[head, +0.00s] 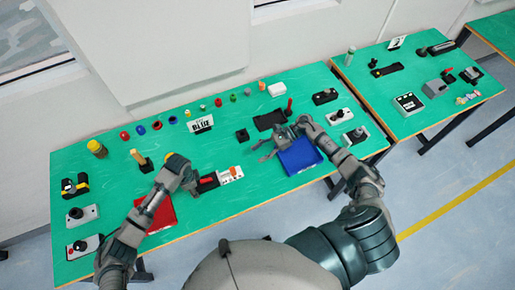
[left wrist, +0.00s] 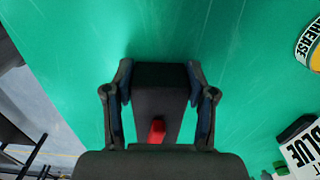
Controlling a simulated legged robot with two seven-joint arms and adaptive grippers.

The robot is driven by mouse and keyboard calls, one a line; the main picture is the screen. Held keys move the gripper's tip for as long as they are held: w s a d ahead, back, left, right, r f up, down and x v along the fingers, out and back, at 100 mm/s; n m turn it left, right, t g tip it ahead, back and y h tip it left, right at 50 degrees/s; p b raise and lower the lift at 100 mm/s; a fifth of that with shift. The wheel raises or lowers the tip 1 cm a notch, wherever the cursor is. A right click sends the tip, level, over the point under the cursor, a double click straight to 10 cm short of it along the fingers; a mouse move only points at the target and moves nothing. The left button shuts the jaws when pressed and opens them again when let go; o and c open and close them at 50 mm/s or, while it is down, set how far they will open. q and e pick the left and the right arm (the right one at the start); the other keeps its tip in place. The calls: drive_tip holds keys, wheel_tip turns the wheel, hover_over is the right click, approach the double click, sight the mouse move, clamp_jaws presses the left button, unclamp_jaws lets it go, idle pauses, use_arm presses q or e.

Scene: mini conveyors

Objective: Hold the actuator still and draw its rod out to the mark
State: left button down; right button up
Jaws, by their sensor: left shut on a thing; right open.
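The actuator (head: 208,182) lies near the front edge of the green table, a dark body with a red part. A white piece with orange and dark marks (head: 232,174) adjoins its right end. My left gripper (head: 193,185) is at the body's left end. In the left wrist view its fingers are shut on both sides of the black actuator body (left wrist: 160,78), with a red piece showing near the palm. I cannot make out the rod clearly. My right gripper (head: 270,147) is open and empty, above the table by the blue tray, apart from the actuator.
A red tray (head: 157,214) lies left of the actuator and a blue tray (head: 300,156) to its right. A black pad (head: 269,120) lies behind the right gripper. A "BLUE" sign (head: 201,124) and several small coloured objects stand farther back. Green table is clear between.

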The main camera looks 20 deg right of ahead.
use_arm(q)
drive_tip(key=shift+c, duration=1.4)
unclamp_jaws()
drive_tip(key=shift+f, duration=0.15)
use_arm(e)
drive_tip(key=shift+f, duration=0.1)
